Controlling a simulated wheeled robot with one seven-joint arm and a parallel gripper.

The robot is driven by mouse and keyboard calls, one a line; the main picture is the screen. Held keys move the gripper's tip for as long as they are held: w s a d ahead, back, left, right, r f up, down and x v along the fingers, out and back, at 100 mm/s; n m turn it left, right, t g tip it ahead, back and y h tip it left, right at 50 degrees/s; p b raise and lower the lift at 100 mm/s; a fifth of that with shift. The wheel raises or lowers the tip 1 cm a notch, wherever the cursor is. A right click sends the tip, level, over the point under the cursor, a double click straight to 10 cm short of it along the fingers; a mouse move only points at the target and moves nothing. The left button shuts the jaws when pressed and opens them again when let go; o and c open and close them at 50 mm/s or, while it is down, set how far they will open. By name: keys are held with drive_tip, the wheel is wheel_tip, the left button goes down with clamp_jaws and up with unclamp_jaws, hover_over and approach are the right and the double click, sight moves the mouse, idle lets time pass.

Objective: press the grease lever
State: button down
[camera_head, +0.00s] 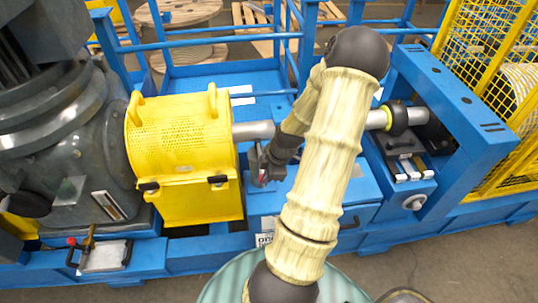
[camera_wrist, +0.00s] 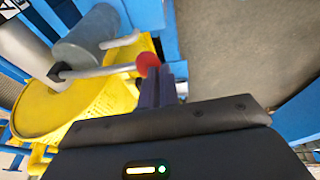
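The lever (camera_wrist: 105,70) shows in the wrist view as a metal rod running from a dark pivot at the left to a red ball knob (camera_wrist: 148,62). My gripper's dark fingers (camera_wrist: 160,84) appear shut together, with their tips right beside the knob. I cannot tell whether they touch it. In the head view, my gripper (camera_head: 263,170) is between the yellow guard and my own arm, and a small bit of red shows by its fingertips. The rest of the lever is hidden or too small to make out there.
A yellow perforated guard (camera_head: 180,135) with a shaft (camera_head: 253,131) stands left of my gripper, beside a large grey motor (camera_head: 60,130). Another red-knobbed fitting (camera_head: 73,242) is at the lower left. Blue frame beams (camera_head: 450,100) and a yellow cage (camera_head: 490,45) stand at the right.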

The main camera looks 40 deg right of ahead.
drive_tip(key=s+a+p+v, duration=0.2)
drive_tip(key=p+v, duration=0.2)
drive_tip(key=v, duration=0.9)
drive_tip(key=shift+a, duration=0.4)
drive_tip(key=shift+r, duration=0.1)
idle(1.9)
drive_tip(key=w+a+r+m, duration=0.1)
drive_tip(key=a+r+m, duration=0.1)
drive_tip(key=a, duration=0.6)
drive_tip(key=w+a+r+m+h, duration=0.1)
drive_tip(key=a+r+m, duration=0.2)
drive_tip(key=a+m, duration=0.2)
drive_tip(key=w+a+r+m, duration=0.2)
drive_tip(key=a+m, duration=0.2)
drive_tip(key=a, duration=0.7)
drive_tip(key=shift+a+r+g+h, duration=0.3)
drive_tip(key=shift+r+h, duration=0.1)
